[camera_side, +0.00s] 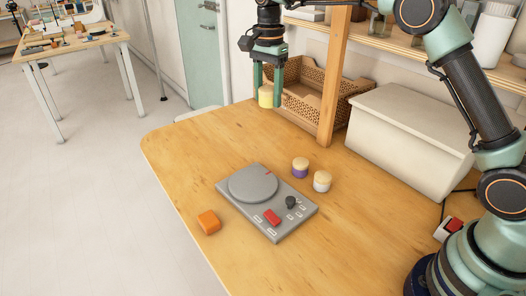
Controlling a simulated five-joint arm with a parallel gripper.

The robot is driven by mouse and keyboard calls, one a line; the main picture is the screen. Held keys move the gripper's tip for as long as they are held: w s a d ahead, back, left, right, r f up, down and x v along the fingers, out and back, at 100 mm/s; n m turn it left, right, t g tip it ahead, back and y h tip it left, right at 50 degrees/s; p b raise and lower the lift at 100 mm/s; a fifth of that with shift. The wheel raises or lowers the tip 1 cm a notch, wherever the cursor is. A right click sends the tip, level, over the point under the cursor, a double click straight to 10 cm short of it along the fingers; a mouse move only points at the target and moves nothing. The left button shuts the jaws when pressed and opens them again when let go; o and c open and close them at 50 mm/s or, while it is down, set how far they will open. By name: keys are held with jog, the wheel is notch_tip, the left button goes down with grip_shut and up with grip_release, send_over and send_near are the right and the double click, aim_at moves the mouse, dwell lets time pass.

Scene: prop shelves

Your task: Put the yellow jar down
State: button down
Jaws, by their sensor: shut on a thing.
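The yellow jar (265,97) is a small pale yellow piece held between the fingers of my gripper (267,92). My gripper points down and is shut on it. The jar appears to hang above the back left part of the wooden table (190,150), in front of a brown perforated crate. How high it is over the table I cannot tell exactly. The far side of the jar and its edges under the fingers are hidden.
A grey turntable-like device (252,184) lies mid-table. A purple jar (300,168) and a white jar (322,181) with tan lids stand beside it; an orange block (208,222) is left. A wooden post (334,80), the crate (345,115) and a white box (405,130) bound the back.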

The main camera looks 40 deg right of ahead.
jog(key=s+a+r+n, duration=0.1)
jog(key=s+a, duration=0.3)
jog(key=a, duration=0.4)
send_over(253, 182)
notch_tip(253, 182, down, 14)
jog(key=shift+f, duration=2.65)
jog(key=shift+f, duration=0.1)
jog(key=shift+c, duration=1.1)
grip_release()
